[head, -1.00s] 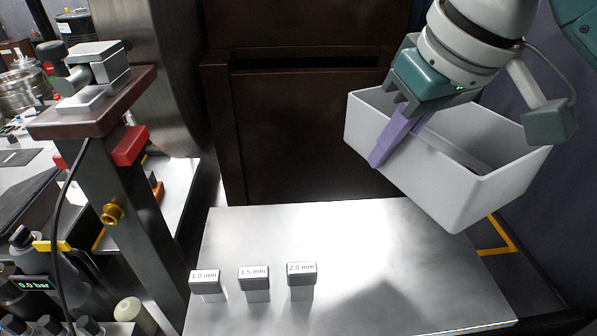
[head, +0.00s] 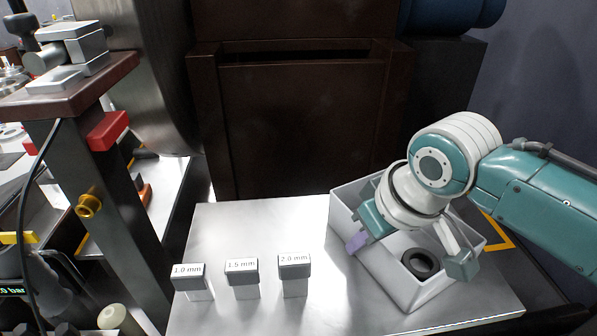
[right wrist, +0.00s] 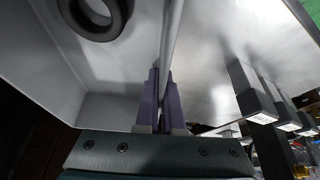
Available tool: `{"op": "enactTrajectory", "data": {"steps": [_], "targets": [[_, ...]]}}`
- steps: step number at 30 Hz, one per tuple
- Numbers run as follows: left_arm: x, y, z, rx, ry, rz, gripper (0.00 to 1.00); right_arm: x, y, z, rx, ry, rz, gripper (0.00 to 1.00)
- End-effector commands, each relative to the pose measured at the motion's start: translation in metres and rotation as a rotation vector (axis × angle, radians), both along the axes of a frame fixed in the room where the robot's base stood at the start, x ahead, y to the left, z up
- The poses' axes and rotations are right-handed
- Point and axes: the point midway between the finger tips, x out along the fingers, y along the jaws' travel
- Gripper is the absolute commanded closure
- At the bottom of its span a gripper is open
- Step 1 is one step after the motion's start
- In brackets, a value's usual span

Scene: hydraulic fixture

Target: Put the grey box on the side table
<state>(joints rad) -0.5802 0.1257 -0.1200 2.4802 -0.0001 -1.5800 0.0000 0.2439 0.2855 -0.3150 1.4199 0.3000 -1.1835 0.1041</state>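The grey box (head: 409,293) is an open-topped bin over the right part of the bright metal side table (head: 260,225). It looks upright and down on or very close to the table top; a small gap under it cannot be ruled out. A black ring (head: 419,262) lies inside it. My right gripper (head: 357,242) is at the box's left wall. In the right wrist view its purple fingers (right wrist: 161,98) sit on both sides of the thin box wall, shut on it. The ring also shows there (right wrist: 96,16). My left gripper is not in view.
Three grey labelled blocks, 1.0 mm (head: 189,278), 1.5 mm (head: 242,274) and 2.0 mm (head: 294,270), stand on the table left of the box. A dark brown cabinet (head: 300,120) stands behind. A steel post (head: 95,190) rises at the left.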

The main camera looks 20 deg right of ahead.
Motion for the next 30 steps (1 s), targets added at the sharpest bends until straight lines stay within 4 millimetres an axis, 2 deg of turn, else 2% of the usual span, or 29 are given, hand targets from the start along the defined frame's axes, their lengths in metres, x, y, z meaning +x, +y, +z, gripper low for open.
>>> {"op": "enactTrajectory", "data": {"steps": [8,9,17,25,30], "targets": [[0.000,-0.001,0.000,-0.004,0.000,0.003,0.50,0.001,0.000,-0.001,0.000,-0.002,0.001,1.00],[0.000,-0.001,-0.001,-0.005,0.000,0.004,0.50,0.000,0.000,-0.002,0.000,-0.001,0.001,0.94],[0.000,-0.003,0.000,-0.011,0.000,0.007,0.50,0.000,0.000,-0.001,0.000,-0.001,0.001,0.65],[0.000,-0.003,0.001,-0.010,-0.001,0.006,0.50,0.000,0.000,0.001,0.000,-0.001,0.001,0.65],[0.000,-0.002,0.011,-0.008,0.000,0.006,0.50,-0.006,-0.001,0.021,0.000,-0.003,0.002,0.65]]}}
